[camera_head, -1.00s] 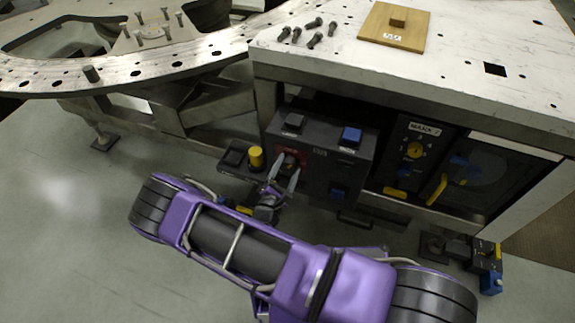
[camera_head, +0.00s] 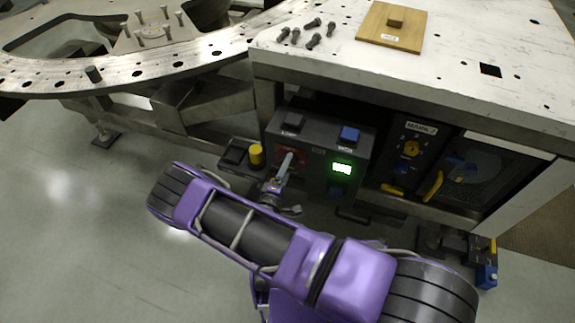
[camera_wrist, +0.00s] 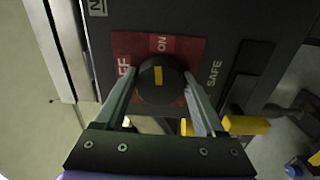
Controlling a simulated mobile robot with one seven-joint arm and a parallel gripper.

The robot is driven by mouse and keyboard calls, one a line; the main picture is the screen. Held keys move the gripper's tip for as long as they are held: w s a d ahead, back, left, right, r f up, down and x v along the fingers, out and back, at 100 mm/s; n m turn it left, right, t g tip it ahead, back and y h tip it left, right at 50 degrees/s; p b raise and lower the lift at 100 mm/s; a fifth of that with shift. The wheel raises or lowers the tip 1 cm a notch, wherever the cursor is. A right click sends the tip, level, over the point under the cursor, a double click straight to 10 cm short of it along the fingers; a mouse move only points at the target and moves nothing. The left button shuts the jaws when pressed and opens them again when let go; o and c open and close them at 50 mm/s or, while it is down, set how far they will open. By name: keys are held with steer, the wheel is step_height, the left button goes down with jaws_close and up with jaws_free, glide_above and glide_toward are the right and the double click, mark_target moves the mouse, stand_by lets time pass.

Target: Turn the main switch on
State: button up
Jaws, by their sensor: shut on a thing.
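The main switch (camera_wrist: 158,92) is a round black knob with a yellow mark on a red plate (camera_wrist: 190,49). In the wrist view the mark lines up with the word ON above the knob; OFF is at its left. My gripper (camera_wrist: 160,84) has one finger on each side of the knob and is shut on it. In the head view my gripper (camera_head: 284,166) is at the left of the front of the dark control box (camera_head: 315,188) and hides most of the knob.
A yellow button (camera_head: 256,154) stands left of the box. Floor at left is clear.

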steer(key=shift+m, duration=0.7)
steer(key=o, duration=1.3)
steer(key=shift+o, duration=0.2)
steer(key=shift+s, duration=0.15)
steer(key=v, duration=1.7)
steer(key=shift+a, duration=0.1)
